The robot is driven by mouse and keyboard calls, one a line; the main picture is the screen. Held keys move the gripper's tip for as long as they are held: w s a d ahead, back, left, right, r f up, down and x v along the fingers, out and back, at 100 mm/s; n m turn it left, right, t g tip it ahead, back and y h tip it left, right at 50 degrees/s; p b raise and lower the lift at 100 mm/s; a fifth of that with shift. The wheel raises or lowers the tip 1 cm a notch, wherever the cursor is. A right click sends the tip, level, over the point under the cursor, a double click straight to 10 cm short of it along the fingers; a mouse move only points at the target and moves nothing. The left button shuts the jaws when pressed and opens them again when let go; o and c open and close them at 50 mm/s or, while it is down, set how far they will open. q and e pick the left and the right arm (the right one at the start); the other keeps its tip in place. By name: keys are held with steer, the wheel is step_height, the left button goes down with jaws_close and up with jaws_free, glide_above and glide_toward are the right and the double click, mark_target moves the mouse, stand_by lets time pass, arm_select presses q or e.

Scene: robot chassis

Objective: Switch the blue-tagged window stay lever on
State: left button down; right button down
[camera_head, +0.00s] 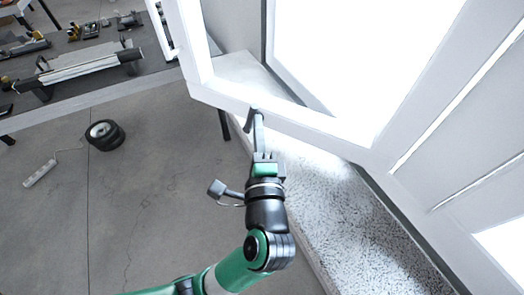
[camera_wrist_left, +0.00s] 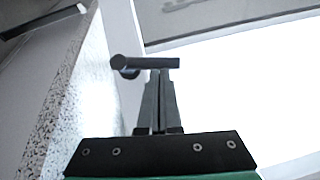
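The dark grey window stay lever (camera_head: 251,115) is at the lower edge of the white window frame in the head view. In the left wrist view the lever (camera_wrist_left: 146,63) is a short dark bar with a rounded end, lying crosswise at the fingertips. No blue tag can be made out on it. My left gripper (camera_head: 259,135) reaches up to the lever from below. In the left wrist view its fingers (camera_wrist_left: 157,78) are together with only a thin slit between them, tips right at the bar; whether they touch it is unclear. My right gripper is in neither view.
The white window frame (camera_head: 285,122) stands at an angle above a speckled stone sill (camera_head: 352,215). A bench (camera_head: 100,84) with tools is at the upper left. A black wheel (camera_head: 105,134) and a white power strip (camera_head: 39,173) lie on the open grey floor.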

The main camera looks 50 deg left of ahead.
arm_select(q)
steer(key=shift+s+a+r+n+g+h, duration=0.15)
steer(key=shift+a+r+n+g+h, duration=0.3)
steer(key=shift+n, duration=0.55)
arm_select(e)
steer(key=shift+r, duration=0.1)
arm_select(q)
steer(key=shift+a, duration=0.1)
